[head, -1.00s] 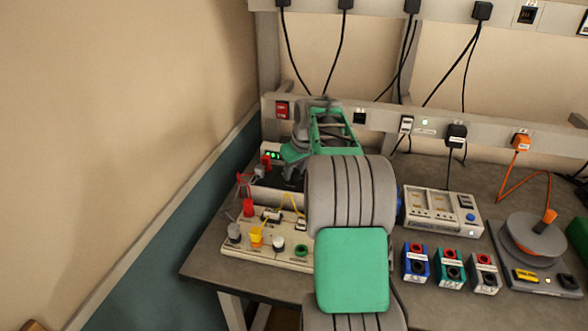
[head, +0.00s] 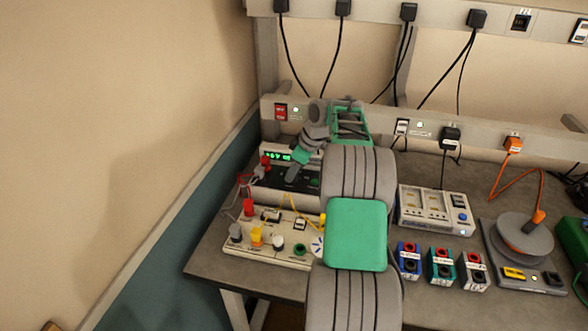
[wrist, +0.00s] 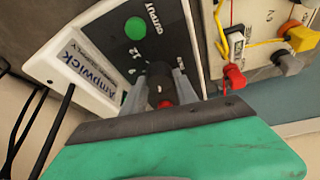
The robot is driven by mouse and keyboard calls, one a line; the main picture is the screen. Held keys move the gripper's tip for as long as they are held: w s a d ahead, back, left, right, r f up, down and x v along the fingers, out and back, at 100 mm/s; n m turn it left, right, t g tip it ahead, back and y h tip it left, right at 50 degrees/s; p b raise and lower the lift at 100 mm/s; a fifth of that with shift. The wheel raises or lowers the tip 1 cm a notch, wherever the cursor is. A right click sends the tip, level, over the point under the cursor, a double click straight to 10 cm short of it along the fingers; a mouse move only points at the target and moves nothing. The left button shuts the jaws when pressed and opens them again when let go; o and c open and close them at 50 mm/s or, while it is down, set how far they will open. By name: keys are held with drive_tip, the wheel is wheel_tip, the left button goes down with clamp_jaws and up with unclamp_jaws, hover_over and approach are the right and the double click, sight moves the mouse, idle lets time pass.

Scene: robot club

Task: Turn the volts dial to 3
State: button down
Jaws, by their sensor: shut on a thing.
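The power supply (head: 256,192) stands at the back left of the bench, with green lit digits (head: 278,155) whose reading is too small to be sure of. In the wrist view its dark front panel (wrist: 112,32) has a green button marked OUTPUT (wrist: 136,28). My gripper (wrist: 168,92) is at this panel, shut on a dark knob (wrist: 160,82), which I take for the volts dial. In the head view my gripper (head: 293,176) is small against the dark panel.
A pale board (head: 290,262) with coloured knobs and red and yellow leads lies just in front of the supply. To the right are a white instrument (head: 436,206), several small socket blocks (head: 440,266) and a cable reel (head: 524,236). A socket rail (head: 375,125) runs behind.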

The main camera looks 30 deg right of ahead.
drive_tip(key=c, duration=1)
unclamp_jaws()
drive_tip(key=shift+o, duration=0.2)
drive_tip(key=v, duration=0.7)
drive_tip(key=shift+r, duration=0.35)
drive_tip(key=shift+s, duration=0.1)
